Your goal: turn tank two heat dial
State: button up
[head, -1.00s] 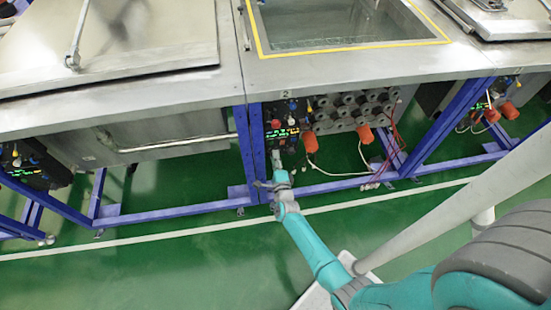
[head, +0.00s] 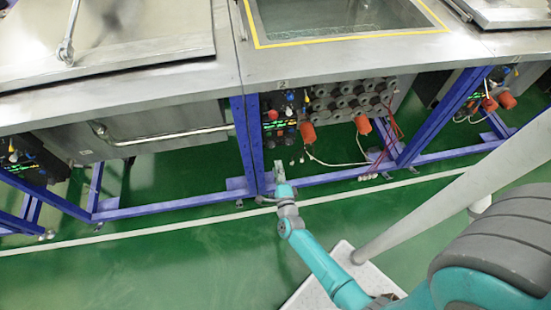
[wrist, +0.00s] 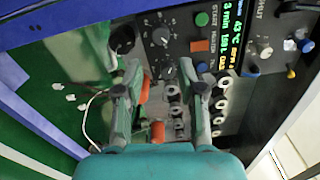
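Tank two's control panel (head: 278,118) sits under the tank edge marked "2", left of the grey fittings. In the wrist view, a black dial with a white scale (wrist: 160,38) lies beyond my fingertips, and a plain black knob (wrist: 122,40) is left of it. I cannot read which one is the heat dial. My gripper (wrist: 160,70) is open and empty, with its two fingers apart and clear of the dial. In the head view my gripper (head: 279,172) is below and in front of the panel, not touching it.
Tank two (head: 340,22) has a yellow-edged open top. A blue frame leg (head: 246,150) stands just left of the panel. Orange caps (head: 308,132) and hanging cables are to its right. In the wrist view, a green START button (wrist: 201,18) and a lit display (wrist: 232,40) are beside the dial.

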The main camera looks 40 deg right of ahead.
jog(key=shift+v, duration=1.5)
jog(key=s+a+r+n+y, duration=0.2)
jog(key=s+a+r+n, duration=0.15)
jog(key=s+n, duration=0.2)
jog(key=s+a+r+n+t+y, duration=0.1)
jog(key=s+a+r+n+y, duration=0.1)
jog(key=s+a+r+n, duration=0.3)
jog(key=s+a+r+n+y, duration=0.2)
jog(key=s+a+n, duration=0.1)
jog(key=s, duration=0.4)
jog(key=s+a+r+n+y, duration=0.2)
jog(key=s+r+n, duration=0.4)
jog(key=r, duration=0.2)
jog(key=s+a+r+n+g+y, duration=0.1)
jog(key=s+a+r+n+y, duration=0.1)
jog(key=s+r+n, duration=0.4)
notch_tip(320, 180, up, 4)
jog(key=shift+a+f+n, duration=0.25)
jog(key=shift+a+n, duration=0.3)
jog(key=shift+a, duration=0.15)
